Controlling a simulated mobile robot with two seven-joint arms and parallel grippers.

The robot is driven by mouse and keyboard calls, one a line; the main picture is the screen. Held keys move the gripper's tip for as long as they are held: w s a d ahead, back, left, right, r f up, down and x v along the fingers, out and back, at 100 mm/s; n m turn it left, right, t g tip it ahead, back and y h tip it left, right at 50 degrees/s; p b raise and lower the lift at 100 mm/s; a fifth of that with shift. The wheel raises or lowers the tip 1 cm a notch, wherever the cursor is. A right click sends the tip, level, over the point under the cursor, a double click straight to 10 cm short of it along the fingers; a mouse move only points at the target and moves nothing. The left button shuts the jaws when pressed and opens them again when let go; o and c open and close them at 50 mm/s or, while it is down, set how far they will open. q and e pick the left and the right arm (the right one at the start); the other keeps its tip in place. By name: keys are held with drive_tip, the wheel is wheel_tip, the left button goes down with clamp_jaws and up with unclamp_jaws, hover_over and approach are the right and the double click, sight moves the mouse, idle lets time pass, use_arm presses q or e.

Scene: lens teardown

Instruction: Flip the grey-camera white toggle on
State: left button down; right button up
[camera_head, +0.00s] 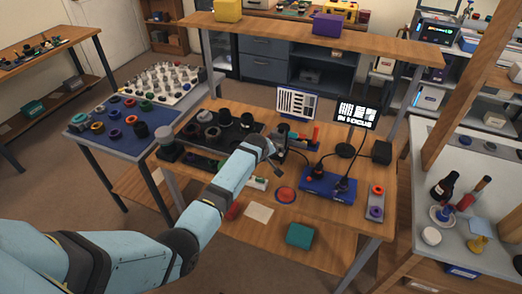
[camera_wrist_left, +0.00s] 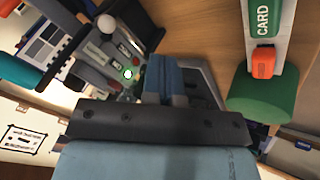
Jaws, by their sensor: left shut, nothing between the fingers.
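In the left wrist view a grey device (camera_wrist_left: 95,60), which looks like the grey camera, sits just left of my fingers. It carries a white ball-tipped toggle (camera_wrist_left: 105,23) and a small lit green lamp (camera_wrist_left: 128,73). I cannot tell which way the toggle is set. My left gripper (camera_wrist_left: 162,78) is shut and empty, its blue fingertips right beside the device; I cannot tell whether they touch it. In the head view my left gripper (camera_head: 276,166) is over the middle of the wooden workbench (camera_head: 225,200), and my arm partly hides that area. My right gripper is not in view.
A green-labelled CARD strip with an orange-red piece (camera_wrist_left: 264,62) and a green round part (camera_wrist_left: 262,97) lie right of my fingers. On the bench are a blue box with cables (camera_head: 328,187), a black-and-white screen (camera_head: 357,113) and a teal box (camera_head: 300,235).

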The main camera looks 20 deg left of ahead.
use_arm(q)
drive_tip(key=d+v, duration=0.1)
drive_tip(key=v, duration=0.9)
drive_tip(key=shift+w, duration=0.2)
drive_tip(key=shift+a, duration=0.1)
drive_tip(key=shift+s, duration=0.1)
